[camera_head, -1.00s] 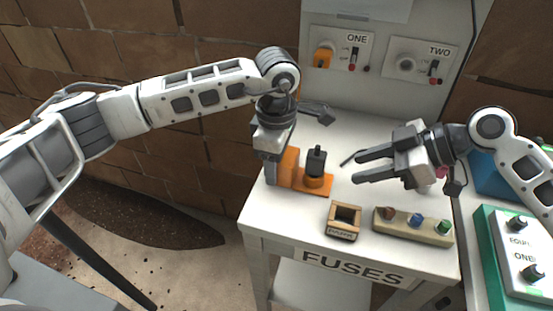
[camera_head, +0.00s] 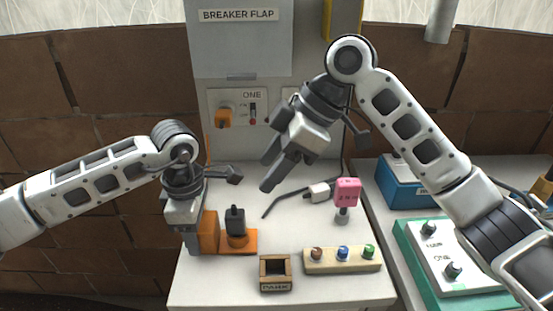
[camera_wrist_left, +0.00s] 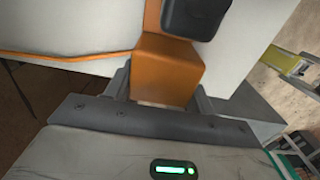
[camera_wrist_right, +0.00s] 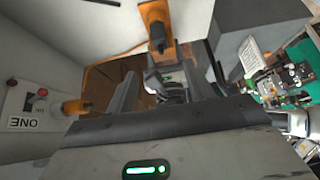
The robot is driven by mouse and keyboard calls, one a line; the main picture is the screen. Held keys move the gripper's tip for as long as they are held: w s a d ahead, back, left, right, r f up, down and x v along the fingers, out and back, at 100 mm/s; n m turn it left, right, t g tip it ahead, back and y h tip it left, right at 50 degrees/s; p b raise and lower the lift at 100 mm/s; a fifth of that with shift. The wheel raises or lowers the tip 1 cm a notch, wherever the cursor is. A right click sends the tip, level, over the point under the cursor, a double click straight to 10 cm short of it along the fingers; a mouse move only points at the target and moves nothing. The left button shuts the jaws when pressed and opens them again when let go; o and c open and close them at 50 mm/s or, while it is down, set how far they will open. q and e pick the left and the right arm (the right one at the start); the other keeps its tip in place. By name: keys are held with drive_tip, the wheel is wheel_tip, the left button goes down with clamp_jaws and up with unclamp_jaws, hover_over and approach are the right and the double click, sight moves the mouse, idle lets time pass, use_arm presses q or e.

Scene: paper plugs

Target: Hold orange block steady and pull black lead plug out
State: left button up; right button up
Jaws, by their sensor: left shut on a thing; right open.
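The orange block (camera_head: 208,232) stands at the table's left side, with a low orange base (camera_head: 250,241) extending to its right. The black lead plug (camera_head: 236,221) sits upright in a round orange socket on that base. My left gripper (camera_head: 193,238) is shut on the tall part of the orange block; the left wrist view shows the block (camera_wrist_left: 165,72) between the fingers and the black plug (camera_wrist_left: 195,14) beyond. My right gripper (camera_head: 272,172) is open and empty, above and to the right of the plug, fingers pointing down-left.
A small wooden box (camera_head: 275,285) and a fuse strip (camera_head: 342,266) with coloured knobs lie toward the table's front. A pink tag (camera_head: 347,191) and a dark lead (camera_head: 285,196) lie behind them. Panel ONE (camera_head: 238,110) is on the back wall.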

sight(235, 213)
drive_tip(key=x, duration=1)
drive_tip(key=shift+a+f, duration=0.2)
drive_tip(key=shift+f, duration=0.15)
clamp_jaws()
